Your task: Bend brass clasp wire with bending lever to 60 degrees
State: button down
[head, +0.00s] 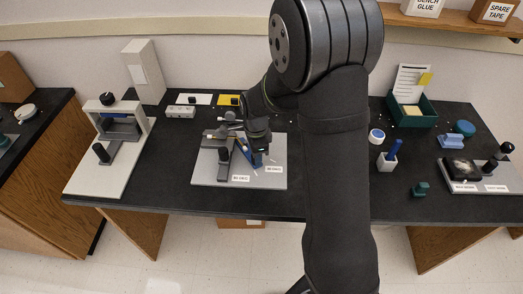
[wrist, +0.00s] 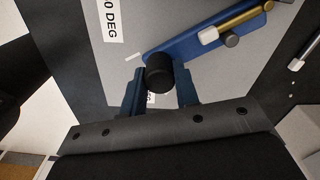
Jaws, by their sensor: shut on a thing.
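The blue bending lever (wrist: 185,41) lies over a grey base plate (head: 272,181) on the bench; part of it shows in the head view (head: 245,151). A brass wire (wrist: 243,18) runs along the lever in the wrist view. A white piece (wrist: 208,35) and a grey pin (wrist: 232,41) are beside it. My gripper (wrist: 160,82) is shut on the lever's black knob (wrist: 160,73), which sits between the two fingers. In the head view my gripper (head: 258,150) hides part of the lever and wire. The bend angle cannot be read.
Angle labels lie on the plate; one ends in "0 DEG" (wrist: 110,20). The bench front is clear.

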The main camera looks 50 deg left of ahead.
jog(key=shift+s+m, duration=0.5)
jog(key=c, duration=1.1)
grip_release()
notch_tip(320, 180, up, 17)
jog(key=shift+r, duration=0.2)
notch_tip(320, 180, down, 18)
jog(key=shift+r, duration=0.25)
